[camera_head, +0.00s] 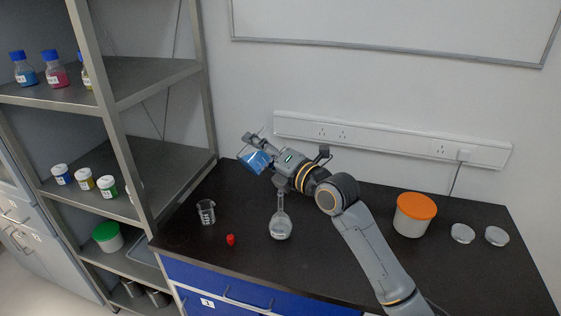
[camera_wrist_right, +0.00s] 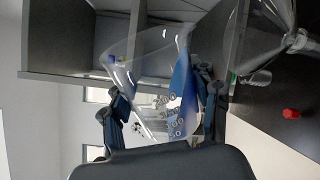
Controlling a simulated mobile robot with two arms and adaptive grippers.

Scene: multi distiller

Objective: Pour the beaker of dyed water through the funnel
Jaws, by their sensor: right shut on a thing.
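My right gripper (camera_head: 257,147) is shut on a clear beaker of blue water (camera_head: 256,162), high over the bench. The beaker is strongly tilted, and in the right wrist view the beaker (camera_wrist_right: 146,68) lies between the fingers (camera_wrist_right: 160,105) with blue liquid along one side. A clear round flask with a long neck (camera_head: 281,226) stands upright below the right arm. In the wrist view a clear cone, apparently the funnel (camera_wrist_right: 262,32), is close beside the beaker; in the head view my arm hides most of the flask's top. No pouring stream can be made out. My left gripper is out of view.
An empty beaker (camera_head: 206,212) and a red stopper (camera_head: 230,240) are left of the flask. An orange-lidded tub (camera_head: 414,214) and two clear dishes (camera_head: 462,233) are at right. A metal shelf (camera_head: 150,80) with bottles and jars borders the bench on the left.

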